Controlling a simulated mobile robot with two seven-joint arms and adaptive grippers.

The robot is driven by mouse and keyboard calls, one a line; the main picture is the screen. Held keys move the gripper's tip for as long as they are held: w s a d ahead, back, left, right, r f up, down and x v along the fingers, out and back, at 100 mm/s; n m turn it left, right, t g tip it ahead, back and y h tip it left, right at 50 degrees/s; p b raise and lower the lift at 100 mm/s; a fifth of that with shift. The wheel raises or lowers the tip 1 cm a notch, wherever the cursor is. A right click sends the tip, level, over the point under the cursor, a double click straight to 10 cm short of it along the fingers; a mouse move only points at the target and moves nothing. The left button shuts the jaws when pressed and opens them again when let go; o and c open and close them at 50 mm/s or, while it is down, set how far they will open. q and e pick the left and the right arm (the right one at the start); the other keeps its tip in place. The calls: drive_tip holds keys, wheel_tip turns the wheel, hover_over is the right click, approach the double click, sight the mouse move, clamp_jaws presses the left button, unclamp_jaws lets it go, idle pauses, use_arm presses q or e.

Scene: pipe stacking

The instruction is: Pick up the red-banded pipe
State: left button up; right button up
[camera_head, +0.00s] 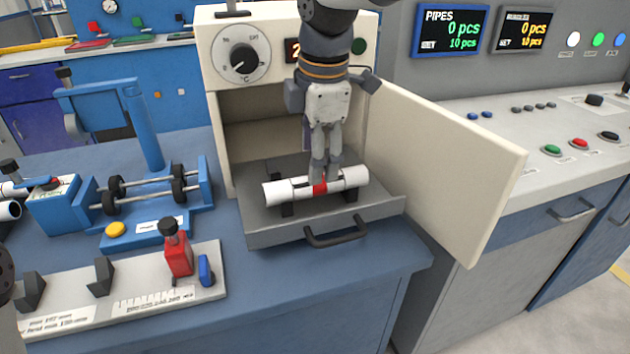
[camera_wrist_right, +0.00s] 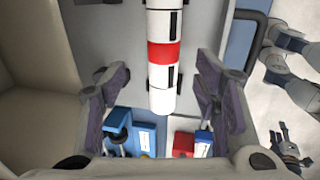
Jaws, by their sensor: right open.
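The red-banded pipe (camera_head: 320,188) is white with a red band at its middle. It lies level across dark supports on the pulled-out grey tray (camera_head: 262,226) of the open oven. My right gripper (camera_head: 324,172) points down at the pipe's middle, close to the band. In the right wrist view the pipe (camera_wrist_right: 161,75) shows between the two open fingers (camera_wrist_right: 162,92), with a gap on each side. I cannot tell how far down the fingers reach around it. My left gripper (camera_wrist_right: 286,150) seems to show small at the right of the wrist view; its jaws are unclear.
The oven door (camera_head: 450,165) stands open on the right. The oven body (camera_head: 240,62) rises behind the tray. A blue fixture with rollers (camera_head: 145,190) and a pale plate with a red clamp (camera_head: 178,250) stand to the left. The tray handle (camera_head: 335,235) juts out in front.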

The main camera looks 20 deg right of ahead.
drive_tip(key=f, duration=0.6)
drive_tip(key=shift+w+d, duration=0.15)
drive_tip(key=shift+w, duration=0.15)
drive_tip(key=c, duration=1.3)
use_arm(q)
drive_tip(key=shift+w, duration=0.1)
use_arm(e)
drive_tip(key=shift+r, duration=0.1)
wheel_tip(320, 180, up, 3)
drive_tip(key=shift+w+r, duration=0.1)
use_arm(q)
drive_tip(key=w+r+p, duration=0.1)
drive_tip(key=w+r+t+p, duration=0.1)
drive_tip(key=shift+w+r, duration=0.2)
drive_tip(key=shift+w, duration=0.1)
use_arm(e)
drive_tip(key=s+a+r, duration=0.2)
drive_tip(key=s+r, duration=0.3)
drive_tip(key=s, duration=0.1)
drive_tip(key=s+a+r, duration=0.2)
drive_tip(key=s+r, duration=0.2)
drive_tip(key=s, duration=0.3)
drive_tip(key=shift+s+a+r, duration=0.2)
drive_tip(key=shift+a+r, duration=0.1)
drive_tip(key=shift+r, duration=0.05)
